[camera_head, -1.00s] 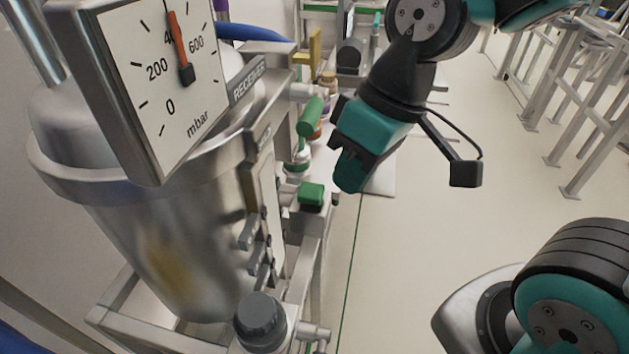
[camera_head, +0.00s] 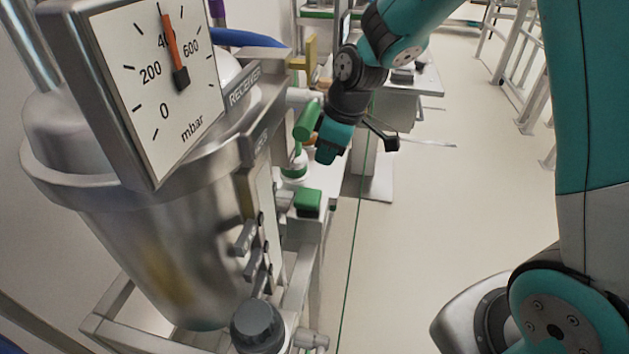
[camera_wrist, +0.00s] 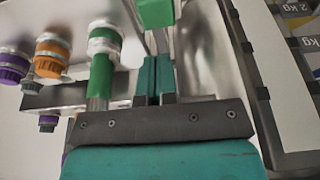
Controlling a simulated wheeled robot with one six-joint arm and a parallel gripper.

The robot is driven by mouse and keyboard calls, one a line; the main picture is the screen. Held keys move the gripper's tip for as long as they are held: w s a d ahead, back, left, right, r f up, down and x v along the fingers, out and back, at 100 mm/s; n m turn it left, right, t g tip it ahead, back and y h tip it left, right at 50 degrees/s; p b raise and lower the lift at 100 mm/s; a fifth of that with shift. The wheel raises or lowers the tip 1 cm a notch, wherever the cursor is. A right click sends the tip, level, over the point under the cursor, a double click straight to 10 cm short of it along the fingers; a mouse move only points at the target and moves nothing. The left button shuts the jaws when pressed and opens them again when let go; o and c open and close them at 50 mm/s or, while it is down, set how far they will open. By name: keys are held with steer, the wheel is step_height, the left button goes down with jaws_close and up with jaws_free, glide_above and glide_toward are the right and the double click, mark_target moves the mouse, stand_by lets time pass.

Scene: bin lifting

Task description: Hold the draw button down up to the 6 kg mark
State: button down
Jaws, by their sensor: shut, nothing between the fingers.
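A green block (camera_head: 307,201), which may be the draw button, sits on the right side of the receiver frame in the head view. A green block also shows at the top edge of the wrist view (camera_wrist: 156,12), just beyond my fingertips. I see no label on it. My gripper (camera_head: 326,155) is shut and empty, above and beyond that block in the head view. In the wrist view its teal fingers (camera_wrist: 155,66) are together, apart from the block. Plates with kg marks (camera_wrist: 294,42) show at the upper right of the wrist view; the 6 kg mark is not readable.
The steel receiver (camera_head: 150,240) with its mbar gauge (camera_head: 152,80) fills the left; the needle stands near 400. A green cylindrical handle (camera_head: 306,121) is close beside my gripper. Orange (camera_wrist: 51,56) and purple (camera_wrist: 12,66) fittings line the wrist view's left. Floor at right is open.

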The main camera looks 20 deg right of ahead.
mark_target(308, 197)
steer(key=p+x, duration=0.1)
steer(key=x, duration=0.9)
steer(key=shift+s+p, duration=0.1)
steer(key=shift+p, duration=0.2)
